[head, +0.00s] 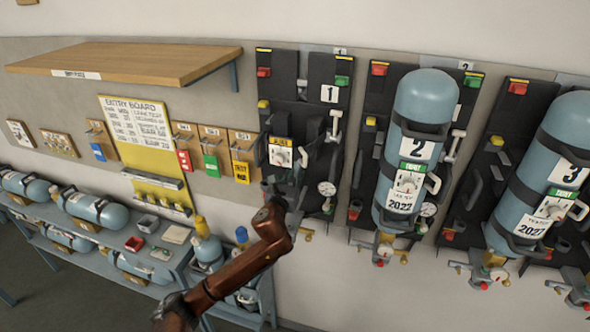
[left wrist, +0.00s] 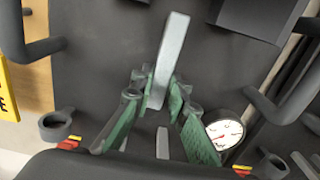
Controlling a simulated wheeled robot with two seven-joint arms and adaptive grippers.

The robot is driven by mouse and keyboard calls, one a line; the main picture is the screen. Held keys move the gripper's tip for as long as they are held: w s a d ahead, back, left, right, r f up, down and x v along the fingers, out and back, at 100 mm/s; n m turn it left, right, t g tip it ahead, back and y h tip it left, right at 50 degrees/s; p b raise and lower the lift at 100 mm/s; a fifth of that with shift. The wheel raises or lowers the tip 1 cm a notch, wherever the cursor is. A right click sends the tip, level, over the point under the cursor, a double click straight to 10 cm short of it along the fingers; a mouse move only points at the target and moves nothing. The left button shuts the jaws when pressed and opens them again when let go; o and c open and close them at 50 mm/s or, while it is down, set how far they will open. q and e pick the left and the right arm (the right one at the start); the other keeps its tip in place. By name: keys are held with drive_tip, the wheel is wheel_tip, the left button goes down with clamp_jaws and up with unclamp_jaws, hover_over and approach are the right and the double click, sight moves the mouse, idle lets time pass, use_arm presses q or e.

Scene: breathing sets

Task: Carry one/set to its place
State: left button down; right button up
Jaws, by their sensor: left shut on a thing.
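Set 1 is a black backplate (head: 316,75) with a white "1" label, straps, a gauge and no cylinder on it. It stands upright against the wall panel, left of the other sets. My left gripper (head: 284,188) is at the lower left part of this plate, dark and hard to make out there. In the left wrist view its green-padded fingers (left wrist: 160,98) are shut on a pale grey bar (left wrist: 172,50) in front of the black plate. A round gauge (left wrist: 224,133) is just right of the fingers. My right gripper is not in view.
Set 2 (head: 425,100) and set 3 (head: 572,125), with blue cylinders, hang to the right. An entry board (head: 140,120) and tag hooks are to the left, under a wooden shelf (head: 130,62). A lower rack (head: 95,262) with several cylinders fills the lower left.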

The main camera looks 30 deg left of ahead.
use_arm(q)
drive_tip(key=shift+r, duration=0.3)
drive_tip(key=c, duration=2.3)
unclamp_jaws()
drive_tip(key=shift+f, duration=0.4)
drive_tip(key=o, duration=0.4)
drive_tip(key=shift+d, duration=0.1)
